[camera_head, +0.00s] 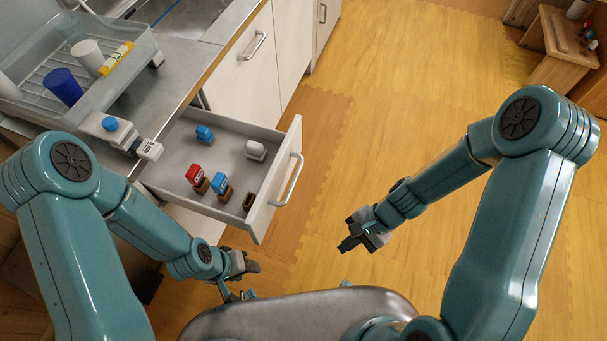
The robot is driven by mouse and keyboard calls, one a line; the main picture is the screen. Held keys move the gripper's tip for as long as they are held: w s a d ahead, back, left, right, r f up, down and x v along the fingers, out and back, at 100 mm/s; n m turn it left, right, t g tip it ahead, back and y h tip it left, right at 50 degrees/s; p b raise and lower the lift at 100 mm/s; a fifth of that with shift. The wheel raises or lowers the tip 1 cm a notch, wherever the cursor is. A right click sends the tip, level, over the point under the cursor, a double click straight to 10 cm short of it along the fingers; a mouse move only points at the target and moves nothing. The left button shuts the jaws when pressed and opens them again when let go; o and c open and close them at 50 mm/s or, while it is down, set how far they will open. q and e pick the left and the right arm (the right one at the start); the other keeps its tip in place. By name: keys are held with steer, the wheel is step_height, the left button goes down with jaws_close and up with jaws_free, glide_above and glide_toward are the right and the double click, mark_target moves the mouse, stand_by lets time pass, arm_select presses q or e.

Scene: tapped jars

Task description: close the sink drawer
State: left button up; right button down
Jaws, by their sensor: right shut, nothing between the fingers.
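The sink drawer (278,182) is pulled out from the counter, with its white front and silver bar handle (289,180) facing right. In it stand a red-topped jar (196,176), two blue-topped jars (220,184), a white-topped one (255,150) and a small brown open piece (249,201). My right gripper (349,244) is shut and empty, right of and below the handle in the picture, apart from it. My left gripper (246,266) is below the drawer's near corner in the picture; its fingers are too small to judge.
A dish rack (140,55) with cups stands on the steel counter (185,60). Closed cabinet doors (250,75) lie beyond. The wooden floor to the right is clear; a wooden cabinet (560,50) stands far right.

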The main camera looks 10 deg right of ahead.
steer(key=w+f+m+t+y+b, duration=0.2)
steer(key=w+f+m+y+b, duration=0.25)
steer(key=w+b, duration=0.2)
steer(key=w+d+r+m+t+y+b, duration=0.5)
steer(key=w+r+m+t+b, duration=0.3)
steer(key=w+b, duration=0.3)
arm_select(q)
step_height(320, 180, down, 23)
steer(key=b, duration=0.2)
steer(key=shift+f, duration=0.15)
arm_select(e)
steer(key=r+x, duration=0.1)
steer(key=x, duration=1.2)
steer(key=shift+a+n, duration=0.2)
steer(key=shift+n, duration=0.15)
arm_select(q)
steer(key=shift+a, duration=0.1)
arm_select(e)
steer(key=shift+w+r, duration=0.1)
steer(key=shift+w, duration=0.05)
